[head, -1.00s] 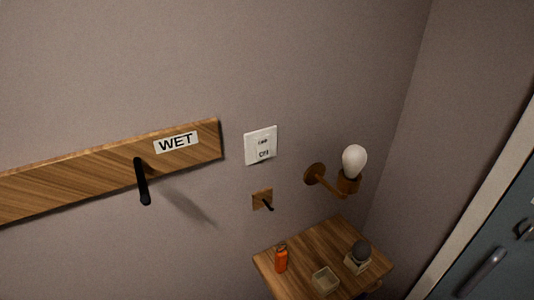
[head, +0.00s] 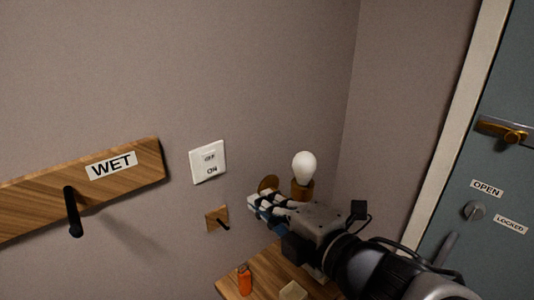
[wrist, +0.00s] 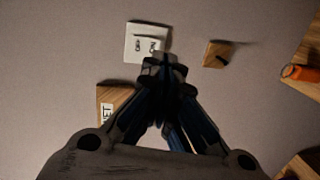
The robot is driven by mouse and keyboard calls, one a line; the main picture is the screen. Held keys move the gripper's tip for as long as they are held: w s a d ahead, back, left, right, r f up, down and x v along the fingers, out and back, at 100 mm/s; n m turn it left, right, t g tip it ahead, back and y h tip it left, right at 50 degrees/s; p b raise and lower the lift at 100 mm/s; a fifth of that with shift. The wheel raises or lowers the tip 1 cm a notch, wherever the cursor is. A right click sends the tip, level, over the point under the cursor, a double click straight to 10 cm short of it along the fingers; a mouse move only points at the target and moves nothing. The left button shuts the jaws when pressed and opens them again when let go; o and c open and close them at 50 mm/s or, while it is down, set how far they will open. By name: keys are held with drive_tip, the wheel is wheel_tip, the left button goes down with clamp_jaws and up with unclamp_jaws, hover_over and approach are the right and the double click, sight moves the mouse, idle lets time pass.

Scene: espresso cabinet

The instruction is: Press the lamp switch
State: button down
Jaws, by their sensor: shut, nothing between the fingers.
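The lamp switch (head: 208,161) is a white square wall plate marked OFF above and ON below. It also shows in the wrist view (wrist: 140,40), just beyond my fingertips, which overlap its lower edge there. My gripper (head: 255,203) is shut and empty, to the lower right of the switch in the head view. I see no contact between them. The wall lamp (head: 304,168) has a white bulb on a brass arm and stands behind my gripper, which hides part of its mount.
A wooden rail (head: 130,178) with a WET label and a black hook is on the left. A small wooden plate with a peg (head: 217,219) is below the switch. A wooden shelf (head: 258,266) holds an orange bottle (head: 244,280). A blue-grey door (head: 495,90) is at right.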

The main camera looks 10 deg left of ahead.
drive_tip(key=shift+s+a+n+g+y, duration=0.4)
drive_tip(key=shift+s+a+n+y, duration=0.2)
drive_tip(key=shift+s+a+n, duration=0.15)
drive_tip(key=shift+w+a, duration=0.15)
drive_tip(key=shift+w, duration=0.05)
drive_tip(key=p, duration=1.4)
approach(208, 175)
drive_tip(key=shift+a+r, duration=0.1)
drive_tip(key=shift+r, duration=0.15)
drive_tip(key=shift+p, duration=0.7)
drive_tip(key=x, duration=0.6)
drive_tip(key=shift+w+a+f+p, duration=0.2)
drive_tip(key=shift+a+f+p, duration=0.05)
drive_tip(key=shift+p, duration=0.15)
